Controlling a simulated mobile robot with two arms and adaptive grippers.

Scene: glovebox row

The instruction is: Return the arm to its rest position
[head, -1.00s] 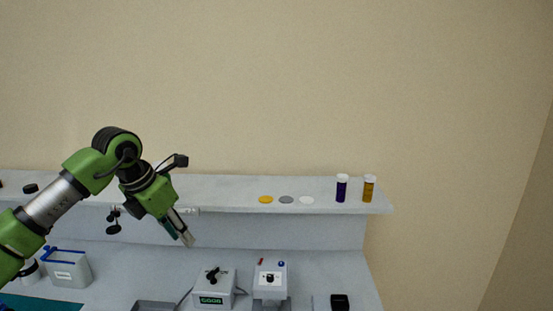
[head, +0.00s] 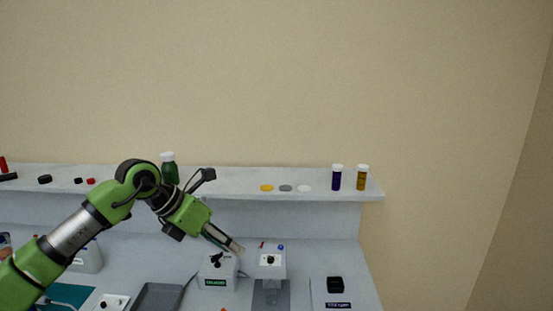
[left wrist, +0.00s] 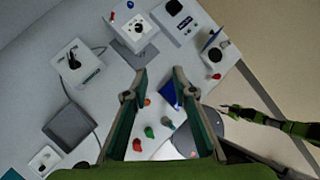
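My left arm comes in from the left in the head view. Its gripper (head: 236,247) points down and to the right over the bench, beside a grey-white box with a black knob (head: 217,271). In the left wrist view its two fingers (left wrist: 160,77) are apart with nothing held between them. A green arm, apparently my right one, shows at the right of the left wrist view. Its end (left wrist: 228,109) is too small to show the fingers' state, and it is not in the head view.
A raised shelf (head: 230,183) holds a green bottle (head: 169,168), purple bottle (head: 336,178), amber bottle (head: 362,178) and flat discs. On the bench are a dark tray (head: 160,297) and a second device (head: 270,264). Small coloured pieces (left wrist: 149,131) lie below the fingers in the left wrist view.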

